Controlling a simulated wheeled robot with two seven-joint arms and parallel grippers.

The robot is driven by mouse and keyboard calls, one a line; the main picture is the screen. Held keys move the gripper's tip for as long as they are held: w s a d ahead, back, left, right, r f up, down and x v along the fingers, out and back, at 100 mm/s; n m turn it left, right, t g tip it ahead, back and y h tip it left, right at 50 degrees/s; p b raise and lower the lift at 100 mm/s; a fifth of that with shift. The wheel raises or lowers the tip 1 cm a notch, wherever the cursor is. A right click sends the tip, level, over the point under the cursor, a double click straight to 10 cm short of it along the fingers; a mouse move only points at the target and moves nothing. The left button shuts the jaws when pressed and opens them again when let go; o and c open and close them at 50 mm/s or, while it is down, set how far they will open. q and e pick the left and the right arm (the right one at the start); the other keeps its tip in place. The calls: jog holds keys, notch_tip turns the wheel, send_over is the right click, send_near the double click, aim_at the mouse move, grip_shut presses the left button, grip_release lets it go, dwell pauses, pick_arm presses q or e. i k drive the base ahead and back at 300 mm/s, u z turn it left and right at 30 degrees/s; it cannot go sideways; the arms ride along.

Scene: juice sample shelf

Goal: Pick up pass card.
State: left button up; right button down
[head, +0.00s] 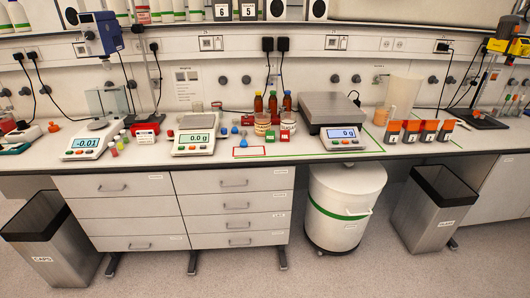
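No object is clearly readable as the pass card at this size. A small green piece (284,135) and a small red piece (270,136) stand side by side near the middle of the bench (225,163); any lettering on them is too small to read. A red-outlined rectangle (249,152) lies flat on the bench just in front of them and looks empty. Neither of my grippers is in view.
A scale (194,144) stands left of the red outline and a larger balance (333,113) stands right. Several brown bottles (272,105) are behind. Several orange-and-black holders (411,131) stand farther right. Bins (441,215) and a white drum (337,205) stand below the bench.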

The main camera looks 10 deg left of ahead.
aim_at(269, 135)
jog(key=z, duration=1.3)
jog(key=i, duration=1.65)
jog(key=u, duration=0.15)
